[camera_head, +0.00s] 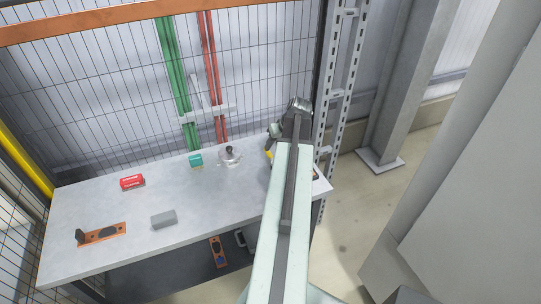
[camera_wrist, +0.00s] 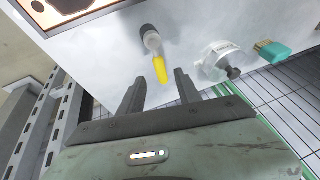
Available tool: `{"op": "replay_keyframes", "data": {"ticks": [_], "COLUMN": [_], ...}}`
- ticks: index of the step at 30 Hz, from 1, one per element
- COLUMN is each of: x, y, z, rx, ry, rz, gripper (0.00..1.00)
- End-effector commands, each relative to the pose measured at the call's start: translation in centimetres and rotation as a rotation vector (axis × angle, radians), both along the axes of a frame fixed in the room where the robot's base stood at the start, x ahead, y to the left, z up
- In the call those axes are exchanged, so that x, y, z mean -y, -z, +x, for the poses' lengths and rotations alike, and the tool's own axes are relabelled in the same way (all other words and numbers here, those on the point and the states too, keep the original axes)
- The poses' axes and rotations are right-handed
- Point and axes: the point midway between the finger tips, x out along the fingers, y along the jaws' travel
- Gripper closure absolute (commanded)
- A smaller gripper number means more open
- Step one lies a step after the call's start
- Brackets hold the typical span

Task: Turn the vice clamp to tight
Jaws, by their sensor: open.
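A yellow lever (camera_wrist: 160,69) extends from a grey and dark round post (camera_wrist: 150,40) on the bench; I take this for the vice clamp, but its body is not clear enough to be sure. In the head view only a bit of yellow (camera_head: 268,155) shows beside my arm. My gripper (camera_wrist: 158,77) is open and empty in the wrist view. Its two fingers point toward the lever, one on each side of the lever's tip in the picture. I cannot tell whether they touch it or how far apart in depth they are. My arm hides the bench's right part in the head view.
A round metal part with a dark knob (camera_wrist: 222,62) and a teal block (camera_wrist: 272,50) are close by. A copper-edged panel (camera_wrist: 66,8) lies opposite. A red box (camera_head: 132,182), grey block (camera_head: 163,219) and orange bracket (camera_head: 104,234) are farther left. Mesh fencing stands behind.

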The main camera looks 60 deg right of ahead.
Motion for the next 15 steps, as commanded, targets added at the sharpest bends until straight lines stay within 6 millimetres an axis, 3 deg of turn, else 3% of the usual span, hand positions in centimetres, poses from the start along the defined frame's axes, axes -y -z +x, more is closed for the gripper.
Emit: {"op": "replay_keyframes", "data": {"ticks": [1,6,15], "x": [0.1,0.3,0.4], "y": [1.8,4.4,4.6], "z": [0.5,1.7,2.2], "rx": [0.000,0.000,0.000], "ry": [-0.001,-0.001,0.000], "rz": [0.000,0.001,0.000], "gripper": [0.59,0.59,0.59]}}
